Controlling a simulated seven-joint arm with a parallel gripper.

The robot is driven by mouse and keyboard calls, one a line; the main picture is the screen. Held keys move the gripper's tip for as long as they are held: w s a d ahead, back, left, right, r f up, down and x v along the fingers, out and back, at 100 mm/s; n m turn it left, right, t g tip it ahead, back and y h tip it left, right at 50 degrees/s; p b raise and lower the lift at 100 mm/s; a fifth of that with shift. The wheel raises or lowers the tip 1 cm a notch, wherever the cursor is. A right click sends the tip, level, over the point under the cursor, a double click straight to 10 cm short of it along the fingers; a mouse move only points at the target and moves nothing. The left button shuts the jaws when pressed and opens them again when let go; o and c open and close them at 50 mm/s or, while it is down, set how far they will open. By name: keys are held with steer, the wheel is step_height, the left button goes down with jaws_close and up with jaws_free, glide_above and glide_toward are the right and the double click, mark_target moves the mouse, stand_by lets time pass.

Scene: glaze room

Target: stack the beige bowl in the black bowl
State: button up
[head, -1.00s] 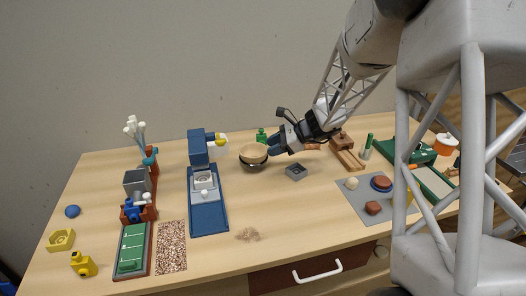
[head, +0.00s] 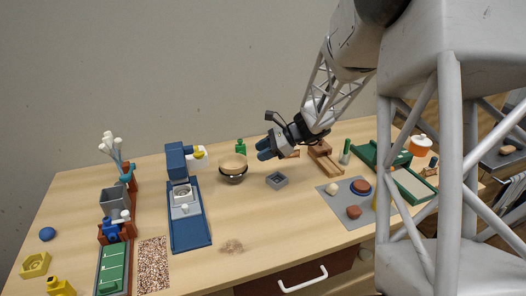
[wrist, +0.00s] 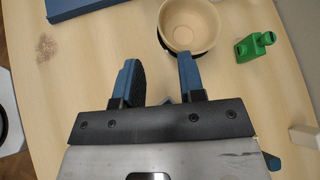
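The beige bowl (head: 233,161) sits inside the black bowl (head: 233,179), looking roughly level, with the black bowl's side showing below it. In the wrist view the beige bowl (wrist: 190,24) is at the top edge, with a dark rim of the black bowl (wrist: 204,50) beneath it. My gripper (head: 264,149) is to the right of the bowls and above the table, apart from them in the head view. In the wrist view my gripper (wrist: 158,62) has its two blue fingers spread with nothing between them. The black bowl's inside is hidden.
A blue machine (head: 188,212) stands left of the bowls, and a green figure (head: 240,146) just behind them. A small grey square dish (head: 277,180) lies right of them. A grey mat (head: 345,205) with several small items is farther right. The table's front middle is mostly clear.

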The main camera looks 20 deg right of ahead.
steer(key=s+a+r+n+g+h, duration=0.2)
steer(key=s+a+r+n, duration=0.25)
steer(key=s, duration=0.45)
steer(key=s+a+r+n+g+h, duration=0.1)
steer(key=s+a+r+n+h, duration=0.3)
steer(key=s, duration=0.5)
steer(key=s+r+n+t+h, duration=0.1)
steer(key=s+n+h, duration=0.4)
steer(key=s+n, duration=0.5)
steer(key=s, duration=0.9)
steer(key=shift+s+d+r+t, duration=0.15)
steer(key=shift+r+t, duration=0.05)
steer(key=shift+t, duration=0.2)
